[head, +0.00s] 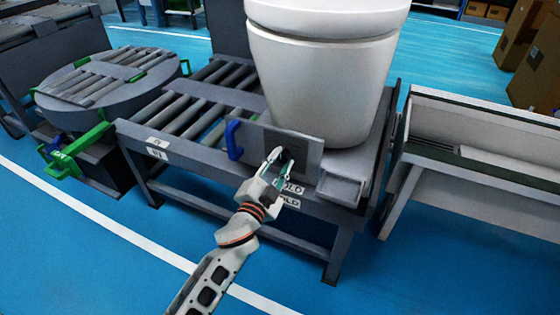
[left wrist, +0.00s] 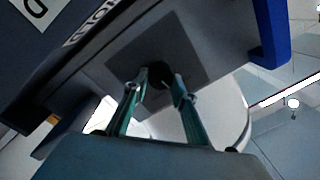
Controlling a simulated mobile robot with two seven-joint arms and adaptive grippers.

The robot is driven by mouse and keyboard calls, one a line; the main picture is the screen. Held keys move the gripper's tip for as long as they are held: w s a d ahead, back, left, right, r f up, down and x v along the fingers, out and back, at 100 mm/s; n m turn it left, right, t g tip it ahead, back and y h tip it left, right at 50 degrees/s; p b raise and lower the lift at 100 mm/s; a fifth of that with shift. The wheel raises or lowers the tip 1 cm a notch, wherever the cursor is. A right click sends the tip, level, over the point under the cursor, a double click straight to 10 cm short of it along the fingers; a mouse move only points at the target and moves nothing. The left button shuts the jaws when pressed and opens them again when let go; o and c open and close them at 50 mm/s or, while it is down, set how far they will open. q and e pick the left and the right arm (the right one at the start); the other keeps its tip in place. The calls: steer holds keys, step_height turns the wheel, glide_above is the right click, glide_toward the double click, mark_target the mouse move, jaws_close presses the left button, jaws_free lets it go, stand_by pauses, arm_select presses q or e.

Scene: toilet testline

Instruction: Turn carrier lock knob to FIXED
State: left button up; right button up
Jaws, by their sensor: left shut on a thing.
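The carrier lock knob is a small dark piece (left wrist: 160,77) on a grey plate (head: 310,152) at the front of the roller carrier (head: 183,120). My left gripper (head: 279,157) reaches up to the plate, its fingers shut on the knob. The left wrist view shows the two greenish fingers (left wrist: 161,85) on either side of the knob, over a darker square. The fingers hide part of the knob, and its pointing direction cannot be read. My right gripper is not in view.
A blue handle (head: 234,140) stands just left of the plate. A white toilet (head: 322,75) stands behind it on the carrier. A small grey tray (head: 341,188) is right of the plate. A grey trough bench (head: 480,150) stands further right. Blue floor in front is clear.

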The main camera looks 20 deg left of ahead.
arm_select(q)
steer(key=m, duration=0.4)
steer(key=shift+f+m, duration=0.15)
steer(key=shift+m, duration=0.25)
steer(key=shift+m+h, duration=0.3)
steer(key=shift+m, duration=2.3)
steer(key=o, duration=1.1)
steer(key=s, duration=1.2)
steer(key=shift+a+f, duration=0.2)
steer(key=shift+f, duration=0.1)
